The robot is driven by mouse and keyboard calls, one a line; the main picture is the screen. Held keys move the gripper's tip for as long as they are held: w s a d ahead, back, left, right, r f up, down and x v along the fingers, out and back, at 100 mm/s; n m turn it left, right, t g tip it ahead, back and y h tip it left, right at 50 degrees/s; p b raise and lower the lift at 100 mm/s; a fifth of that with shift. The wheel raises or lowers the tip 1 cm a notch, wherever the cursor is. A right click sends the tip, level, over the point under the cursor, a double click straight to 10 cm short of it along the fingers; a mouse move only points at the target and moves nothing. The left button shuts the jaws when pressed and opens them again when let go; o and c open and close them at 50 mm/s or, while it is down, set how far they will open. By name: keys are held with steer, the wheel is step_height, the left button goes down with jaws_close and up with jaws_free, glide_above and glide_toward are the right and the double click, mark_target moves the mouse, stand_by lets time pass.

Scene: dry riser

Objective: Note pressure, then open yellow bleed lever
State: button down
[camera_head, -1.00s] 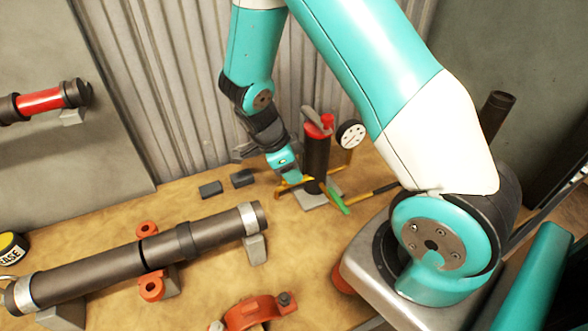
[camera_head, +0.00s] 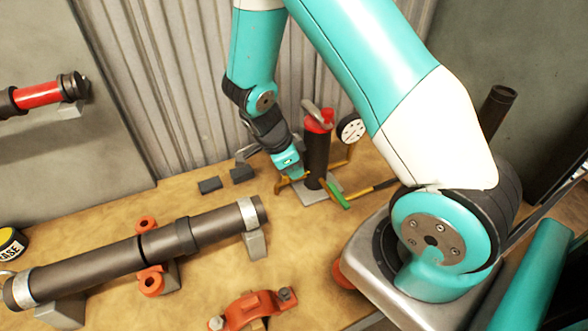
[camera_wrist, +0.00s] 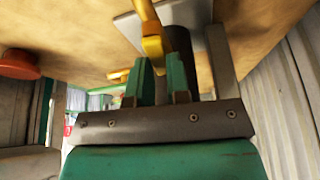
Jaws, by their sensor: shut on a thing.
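The riser is a dark upright pipe (camera_head: 316,158) with a red top, standing on a pale base plate. A round white gauge (camera_head: 351,129) is joined to its right side; its reading is too small to make out. The yellow lever (camera_head: 283,184) sits low at the left of the pipe. My gripper (camera_head: 291,177) reaches down to it from the upper left. In the wrist view, the teal fingers of my gripper (camera_wrist: 146,82) are shut on the yellow lever (camera_wrist: 152,45), with the dark pipe (camera_wrist: 181,60) close behind. The fingertips are partly hidden in the head view.
A green-handled bar (camera_head: 338,197) lies right of the riser base. Two dark blocks (camera_head: 210,185) lie left of it. A long dark pipe (camera_head: 110,262) rests on supports in front, with an orange clamp (camera_head: 250,310) nearby. A corrugated wall (camera_head: 180,100) stands close behind.

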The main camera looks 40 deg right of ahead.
steer(key=shift+w+n, duration=0.1)
steer(key=shift+n, duration=0.5)
steer(key=c, duration=1.1)
jaws_free()
steer(key=shift+r, duration=0.1)
steer(key=v, duration=0.5)
steer(key=b+v, duration=0.1)
steer(key=v, duration=0.5)
steer(key=b+v, duration=0.1)
steer(key=v, duration=0.5)
steer(key=shift+s+a+r, duration=0.1)
steer(key=shift+s+a, duration=0.15)
